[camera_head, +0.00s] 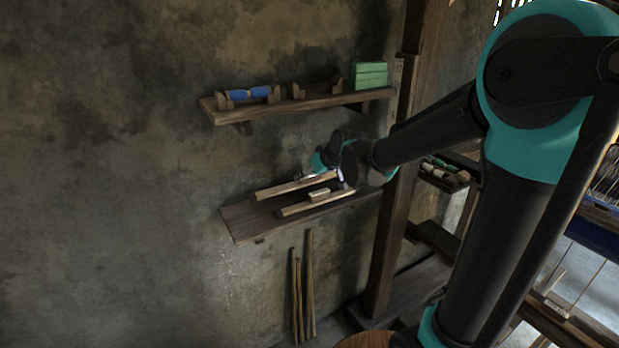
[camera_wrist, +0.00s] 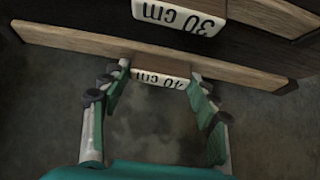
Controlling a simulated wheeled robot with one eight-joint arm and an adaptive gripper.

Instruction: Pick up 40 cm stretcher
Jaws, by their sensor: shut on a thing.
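In the wrist view my gripper (camera_wrist: 159,74) is closed on a wooden stretcher with a pale end label (camera_wrist: 160,80). The label reads "cm" upside down; its number is partly covered, so I cannot read the length for certain. Another stretcher (camera_wrist: 180,17), labelled "30 cm", lies beyond it at the top of the view. In the head view my gripper (camera_head: 337,178) is at the lower shelf (camera_head: 245,222). Two pale wooden bars, one behind (camera_head: 285,188) and one in front (camera_head: 300,208), are there, with a short pale piece (camera_head: 318,194) between them. I cannot tell which one is held.
An upper shelf (camera_head: 300,104) holds blue rolls (camera_head: 248,93) and a green stack (camera_head: 371,76). Several sticks (camera_head: 309,285) lean on the wall below. A dark wooden post (camera_head: 392,235) stands close to the right. Free wall is at the left.

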